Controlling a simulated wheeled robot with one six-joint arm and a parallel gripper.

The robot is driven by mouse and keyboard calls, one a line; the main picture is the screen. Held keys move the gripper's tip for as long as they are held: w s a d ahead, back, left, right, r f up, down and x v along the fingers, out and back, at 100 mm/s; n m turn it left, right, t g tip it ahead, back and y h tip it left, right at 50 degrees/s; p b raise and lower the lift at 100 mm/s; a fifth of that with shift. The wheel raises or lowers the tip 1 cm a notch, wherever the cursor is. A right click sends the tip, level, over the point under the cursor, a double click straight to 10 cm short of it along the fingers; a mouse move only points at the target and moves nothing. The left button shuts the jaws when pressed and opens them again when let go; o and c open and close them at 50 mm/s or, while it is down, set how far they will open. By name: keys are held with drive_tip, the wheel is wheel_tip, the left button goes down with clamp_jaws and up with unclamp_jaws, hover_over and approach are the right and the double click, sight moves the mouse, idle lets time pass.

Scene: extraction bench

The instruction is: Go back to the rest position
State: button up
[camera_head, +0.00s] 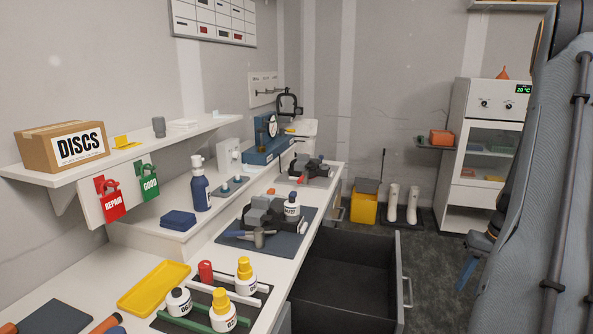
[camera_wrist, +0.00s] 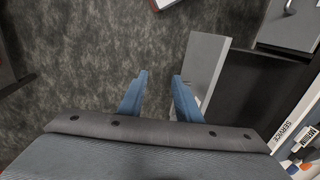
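My gripper (camera_wrist: 160,77) shows its two blue fingers apart in the wrist view, with only floor and the edge of the open drawer (camera_wrist: 207,68) beyond them. Nothing is between the fingers. In the head view my gripper (camera_head: 468,271) hangs at the right, beside my grey arm, with its fingers pointing down. It is apart from the bench and out to the right of the open drawer (camera_head: 345,270). From the head view alone the gap between the fingers is hard to see.
The white bench (camera_head: 90,285) runs along the left, with bottles, a yellow tray (camera_head: 153,287) and a dark mat with a clamp block. The drawer juts out into the floor space. A white cabinet (camera_head: 470,205) stands at the back right. Dark floor (camera_head: 430,270) is clear between.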

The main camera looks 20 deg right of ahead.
drive_tip(key=w+a+n+g+b, duration=0.15)
drive_tip(key=w+a, duration=0.25)
drive_tip(key=a, duration=0.7)
drive_tip(key=w+a+n+t+b, duration=0.1)
drive_tip(key=w+a+n+b, duration=0.2)
drive_tip(key=a, duration=0.9)
drive_tip(key=s+a+n+h+b, duration=0.1)
drive_tip(key=s+a+b, duration=0.1)
drive_tip(key=a, duration=0.9)
drive_tip(key=s+a+f+n+b, duration=0.1)
drive_tip(key=s+a+b, duration=0.2)
drive_tip(key=a, duration=0.7)
drive_tip(key=shift+s+a+f+h, duration=0.15)
drive_tip(key=shift+s+a+h, duration=0.25)
drive_tip(key=shift+s, duration=0.2)
drive_tip(key=shift+n, duration=0.25)
